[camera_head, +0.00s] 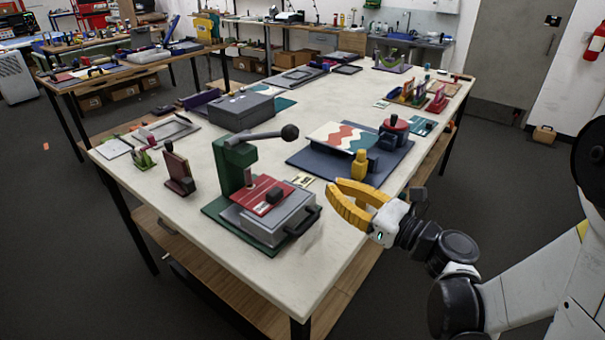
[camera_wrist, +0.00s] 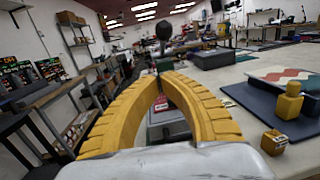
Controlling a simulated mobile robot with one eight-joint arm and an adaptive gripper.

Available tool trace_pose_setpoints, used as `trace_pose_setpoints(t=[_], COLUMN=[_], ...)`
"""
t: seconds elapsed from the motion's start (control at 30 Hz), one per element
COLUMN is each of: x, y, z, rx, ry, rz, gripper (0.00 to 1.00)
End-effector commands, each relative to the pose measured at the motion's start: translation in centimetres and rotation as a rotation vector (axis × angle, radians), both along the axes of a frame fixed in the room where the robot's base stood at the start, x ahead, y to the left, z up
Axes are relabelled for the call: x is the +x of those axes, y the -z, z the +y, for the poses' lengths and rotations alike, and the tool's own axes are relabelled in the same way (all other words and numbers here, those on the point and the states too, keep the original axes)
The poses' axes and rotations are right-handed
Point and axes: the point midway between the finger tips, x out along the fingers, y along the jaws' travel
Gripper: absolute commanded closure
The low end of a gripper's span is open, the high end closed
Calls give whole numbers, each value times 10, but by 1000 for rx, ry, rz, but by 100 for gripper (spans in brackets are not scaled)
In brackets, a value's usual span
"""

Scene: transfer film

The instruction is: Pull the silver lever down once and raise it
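A green press (camera_head: 232,168) stands on the near part of the white table. Its silver lever (camera_head: 258,138) sticks out to the right from the top, close to level, and ends in a black ball knob (camera_head: 290,132). The knob also shows in the wrist view (camera_wrist: 164,29), above and beyond my fingertips. My gripper (camera_head: 332,186) has yellow fingers and is to the right of and below the knob, apart from it. In the wrist view its fingertips (camera_wrist: 160,76) meet with nothing between them. The lever's pivot is partly hidden in the wrist view.
Under the lever sit a red plate (camera_head: 259,197) and a grey box with a black handle (camera_head: 303,221). A blue board (camera_head: 315,169) holding a yellow bottle-shaped piece (camera_head: 359,164) lies close behind my gripper. A grey case (camera_head: 240,111) stands behind the press. The front right table edge is bare.

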Motion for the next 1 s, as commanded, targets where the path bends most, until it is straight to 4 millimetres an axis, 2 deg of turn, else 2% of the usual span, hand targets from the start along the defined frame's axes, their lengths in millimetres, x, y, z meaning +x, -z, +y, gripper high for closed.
trace_pose_setpoints(t=[0.03, 0.13, 0.27, 0.67, 0.8, 1.0], x=[2, 4, 13, 70, 81, 90], y=[5, 3, 1, -7, -24, -37], z=[-4, -3, 8, 67, 75, 81], rx=[46, 94, 97, 94, 93, 93], ry=[1, -2, -5, -7, -4, -2], rz=[23, 47, 50, 49, 48, 48], gripper=[100, 100, 100, 100, 100, 100])
